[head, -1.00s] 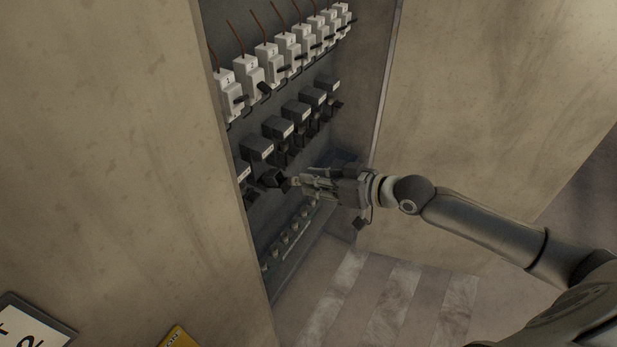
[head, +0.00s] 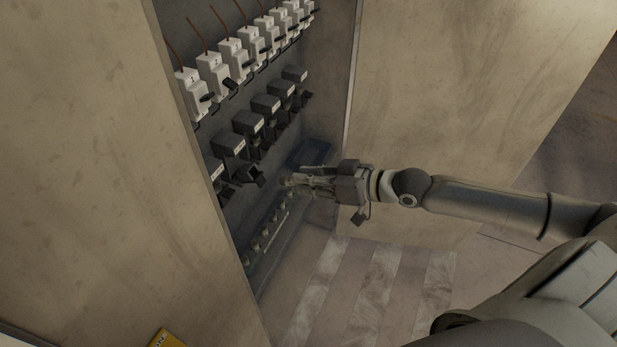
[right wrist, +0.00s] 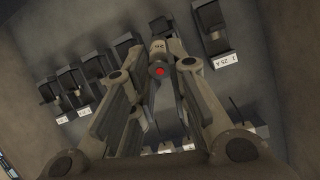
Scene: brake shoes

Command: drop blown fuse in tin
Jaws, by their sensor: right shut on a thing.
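My right gripper (head: 290,184) is inside the cabinet, shut on a small pale fuse. In the right wrist view the fuse (right wrist: 159,71) shows a red dot on its end, held between the two fingertips (right wrist: 160,58). An open black fuse holder (head: 250,178) is just left of the fingertips, apart from them. A dark blue box (head: 312,150) lies behind the gripper at the cabinet's right side; it may be the tin, but I cannot tell. My left gripper is not in view.
White numbered breakers (head: 214,72) line the top. Black labelled fuse holders (head: 250,122) run below them. A rail with several small fuses (head: 268,232) is low in the cabinet. The cabinet's right panel (head: 440,100) stands beside my arm. The striped floor (head: 350,285) is clear.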

